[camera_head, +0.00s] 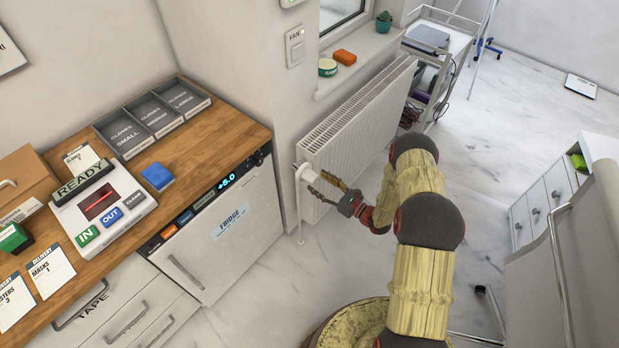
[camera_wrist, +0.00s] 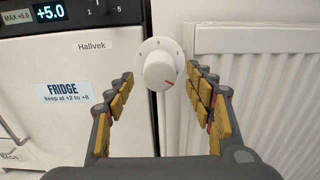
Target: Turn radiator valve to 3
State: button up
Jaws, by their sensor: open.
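My gripper (camera_wrist: 161,84) is open, with one padded finger to the left and one to the right of the knob. I cannot tell whether either finger touches it. In the head view my gripper (camera_head: 323,184) reaches toward the valve from the right.
The fridge (camera_wrist: 75,90), with a +5.0 display, stands close left of the valve. A wooden counter (camera_head: 212,135) with trays and a scanner box is above it. The windowsill (camera_head: 365,58) holds small items. A trolley (camera_head: 440,50) stands beyond the radiator.

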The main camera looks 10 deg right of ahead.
aim_at(316, 181)
jog(key=shift+b+x, duration=0.35)
jog(key=shift+x, duration=2.05)
jog(key=c, duration=0.3)
jog(key=c, duration=0.8)
jog(key=shift+c, duration=0.3)
jog(key=shift+m, duration=0.4)
jog(key=m+b, duration=0.1)
jog(key=m, duration=0.4)
jog(key=shift+m, duration=0.3)
jog(key=m, duration=0.5)
jog(key=shift+r, duration=0.1)
jog(key=shift+m, duration=0.3)
